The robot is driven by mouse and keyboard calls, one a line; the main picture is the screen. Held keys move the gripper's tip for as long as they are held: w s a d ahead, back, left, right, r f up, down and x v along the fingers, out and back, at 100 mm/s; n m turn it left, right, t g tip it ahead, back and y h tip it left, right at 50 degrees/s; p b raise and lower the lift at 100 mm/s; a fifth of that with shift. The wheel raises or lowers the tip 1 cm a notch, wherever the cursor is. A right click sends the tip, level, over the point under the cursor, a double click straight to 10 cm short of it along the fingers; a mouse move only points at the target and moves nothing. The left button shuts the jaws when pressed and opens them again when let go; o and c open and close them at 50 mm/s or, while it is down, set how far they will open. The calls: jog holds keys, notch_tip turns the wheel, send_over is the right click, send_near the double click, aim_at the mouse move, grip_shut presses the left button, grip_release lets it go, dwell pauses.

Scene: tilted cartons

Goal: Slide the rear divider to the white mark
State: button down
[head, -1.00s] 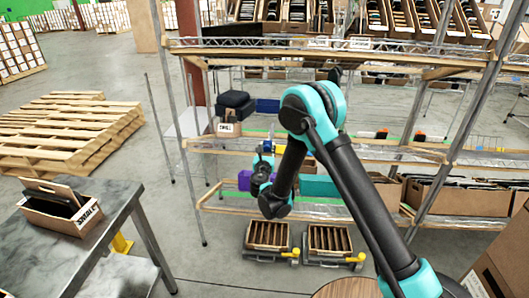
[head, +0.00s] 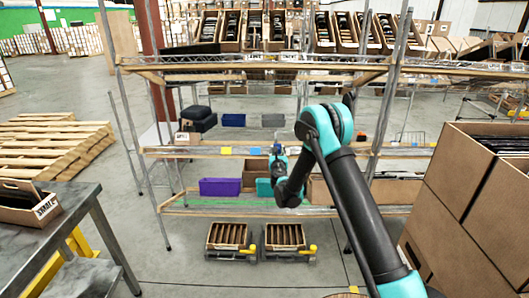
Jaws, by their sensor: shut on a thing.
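My gripper (head: 277,152) is small and partly hidden at the end of my teal and black arm, in front of the middle shelf of the wire rack. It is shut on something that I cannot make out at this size. I cannot pick out the rear divider or the white mark for certain.
A purple bin (head: 220,187) and a teal bin (head: 265,188) stand on the rack's lower shelf. Large brown cartons (head: 455,220) fill the right side. A grey table (head: 85,205) with a small carton (head: 28,205) is at left. Wooden pallets (head: 55,150) lie behind it. The floor before the crates is clear.

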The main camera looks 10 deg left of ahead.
jog(key=shift+w+d, duration=0.25)
jog(key=shift+d, duration=0.85)
jog(key=shift+w+d, duration=0.25)
jog(key=shift+d, duration=0.8)
jog(key=c, duration=1.2)
grip_release()
jog(key=shift+d, duration=0.15)
jog(key=shift+s, duration=0.1)
jog(key=v, duration=0.7)
jog(key=shift+s, duration=0.15)
